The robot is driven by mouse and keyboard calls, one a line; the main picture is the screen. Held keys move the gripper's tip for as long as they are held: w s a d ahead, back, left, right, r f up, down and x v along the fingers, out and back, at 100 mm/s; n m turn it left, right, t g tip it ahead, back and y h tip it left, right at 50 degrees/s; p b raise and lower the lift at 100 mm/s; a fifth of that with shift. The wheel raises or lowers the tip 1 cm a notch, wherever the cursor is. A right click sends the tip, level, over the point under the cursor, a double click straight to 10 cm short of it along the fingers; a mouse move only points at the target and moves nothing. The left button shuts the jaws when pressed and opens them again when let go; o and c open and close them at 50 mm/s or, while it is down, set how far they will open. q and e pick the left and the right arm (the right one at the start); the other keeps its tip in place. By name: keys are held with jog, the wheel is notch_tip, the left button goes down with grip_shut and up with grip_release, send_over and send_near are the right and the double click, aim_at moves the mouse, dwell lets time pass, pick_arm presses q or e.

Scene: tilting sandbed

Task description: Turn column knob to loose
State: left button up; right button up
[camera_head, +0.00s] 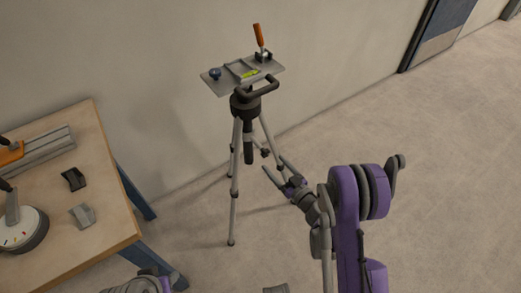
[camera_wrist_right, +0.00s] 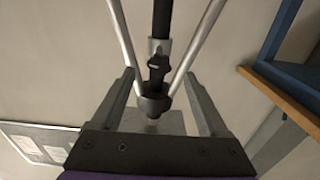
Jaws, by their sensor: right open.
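A grey tripod (camera_head: 235,190) stands on the floor by the wall, with a flat plate (camera_head: 225,84) on top. A small dark knob (camera_head: 265,152) shows beside its column, just beyond my right fingertips. In the right wrist view, a dark knob-like part (camera_wrist_right: 158,66) sits on the column between the tripod legs, between the finger lines. My right gripper (camera_head: 274,163) is open and empty; its fingers also show in the right wrist view (camera_wrist_right: 158,74). I cannot tell contact or the knob's setting. My left gripper is not in view.
The plate carries an orange-handled clamp (camera_head: 259,38), a blue knob (camera_head: 215,73) and a green level (camera_head: 250,74). A wooden table (camera_head: 105,218) with several tools stands at left. The floor (camera_head: 440,180) at right is clear.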

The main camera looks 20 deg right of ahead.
aim_at(261, 148)
jog(key=x, duration=0.9)
jog(key=shift+w, duration=0.35)
grip_shut()
